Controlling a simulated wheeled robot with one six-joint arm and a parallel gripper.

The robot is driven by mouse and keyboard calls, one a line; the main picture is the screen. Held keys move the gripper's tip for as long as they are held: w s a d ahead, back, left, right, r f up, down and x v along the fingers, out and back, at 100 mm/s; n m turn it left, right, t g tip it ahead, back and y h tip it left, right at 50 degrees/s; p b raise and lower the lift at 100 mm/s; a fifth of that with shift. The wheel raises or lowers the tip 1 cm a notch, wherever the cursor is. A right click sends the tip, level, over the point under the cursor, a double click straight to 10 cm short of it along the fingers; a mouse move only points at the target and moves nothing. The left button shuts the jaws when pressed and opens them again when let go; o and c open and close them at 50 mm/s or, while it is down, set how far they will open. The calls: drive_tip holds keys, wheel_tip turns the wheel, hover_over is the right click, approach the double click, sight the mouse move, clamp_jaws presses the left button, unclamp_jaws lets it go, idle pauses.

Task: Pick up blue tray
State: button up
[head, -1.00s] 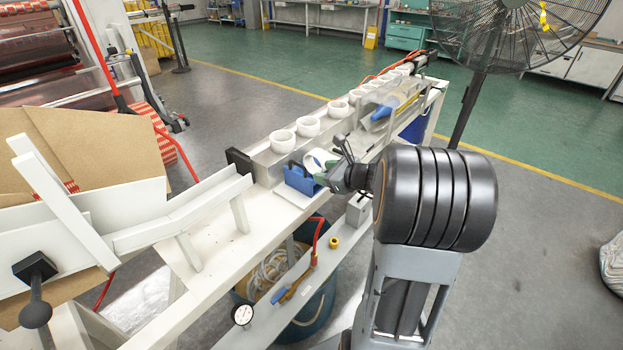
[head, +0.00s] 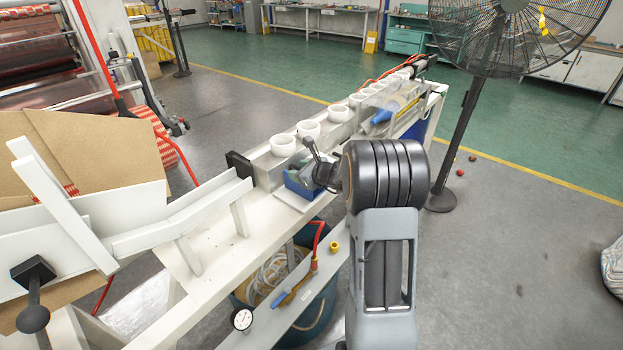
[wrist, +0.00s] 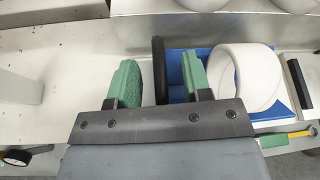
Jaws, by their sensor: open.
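The blue tray (head: 294,186) sits on the white bench, partly hidden behind my gripper (head: 320,168) in the head view. In the wrist view, the blue tray (wrist: 174,72) holds a white tape roll (wrist: 243,78) in its right part. My gripper (wrist: 159,76) is open with two green fingers. The right finger is over the tray's left part, left of the roll. The left finger is outside the tray, over the pale bench. A dark upright bar (wrist: 160,68) lies between the fingers at the tray's left edge. I cannot tell whether the fingers touch anything.
A row of white rolls (head: 309,129) stands on a ledge behind the tray. A black plate (head: 240,167) stands left of the tray. A white chute (head: 180,217) is further left. A large fan (head: 470,110) stands at right. The floor at right is mostly free.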

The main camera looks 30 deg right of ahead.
drive_tip(key=shift+w+a+f, duration=0.15)
drive_tip(key=shift+w+f, duration=0.05)
drive_tip(key=shift+w, duration=0.25)
drive_tip(key=shift+c, duration=0.3)
clamp_jaws()
